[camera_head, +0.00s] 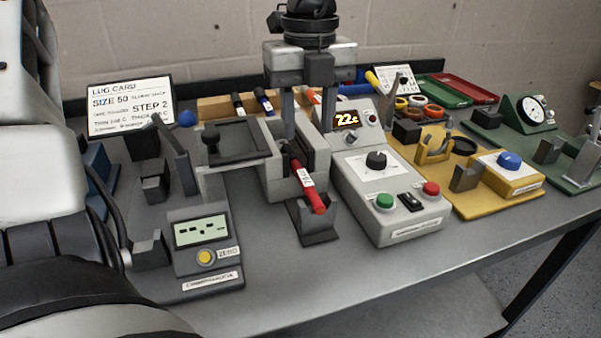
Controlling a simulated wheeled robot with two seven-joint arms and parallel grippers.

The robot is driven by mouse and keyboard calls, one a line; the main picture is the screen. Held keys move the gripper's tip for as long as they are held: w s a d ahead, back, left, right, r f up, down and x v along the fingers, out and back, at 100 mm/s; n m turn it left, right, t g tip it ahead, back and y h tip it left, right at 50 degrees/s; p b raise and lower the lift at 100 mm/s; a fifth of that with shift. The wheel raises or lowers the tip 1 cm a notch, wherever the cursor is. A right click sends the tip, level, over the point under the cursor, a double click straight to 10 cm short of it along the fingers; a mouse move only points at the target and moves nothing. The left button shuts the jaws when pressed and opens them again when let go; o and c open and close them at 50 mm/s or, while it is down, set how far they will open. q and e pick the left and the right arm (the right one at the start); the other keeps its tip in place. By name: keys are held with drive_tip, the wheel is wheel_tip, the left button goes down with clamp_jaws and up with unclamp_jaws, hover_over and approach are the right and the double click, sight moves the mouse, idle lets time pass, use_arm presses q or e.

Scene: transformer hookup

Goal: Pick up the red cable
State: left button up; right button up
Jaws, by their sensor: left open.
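The red cable (315,201) has a red end, a white label and a dark part behind. It lies tilted, its red end on a dark cradle (319,226) in front of the press (309,54). Its far end reaches into the press, where I cannot see it fully. My left gripper (152,219) is at the left, beside the gauge with the green display. Its two dark fingers are apart with nothing seen between them. It is well to the left of the cable and not touching it. My right gripper is not in view.
The gauge (202,231) with a yellow button stands between my left gripper and the cradle. A control box (396,216) with green and red buttons is right of the cable. A lug card (130,104) stands behind. The table's front strip is clear.

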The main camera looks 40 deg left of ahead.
use_arm(q)
hover_over(305, 178)
drive_tip(key=f, duration=0.4)
drive_tip(key=shift+w+d+f, duration=0.1)
drive_tip(key=shift+w, duration=0.1)
drive_tip(key=f, duration=0.5)
drive_tip(key=shift+s+f+p, duration=0.1)
drive_tip(key=shift+s+p, duration=0.1)
drive_tip(key=shift+p, duration=0.2)
clamp_jaws()
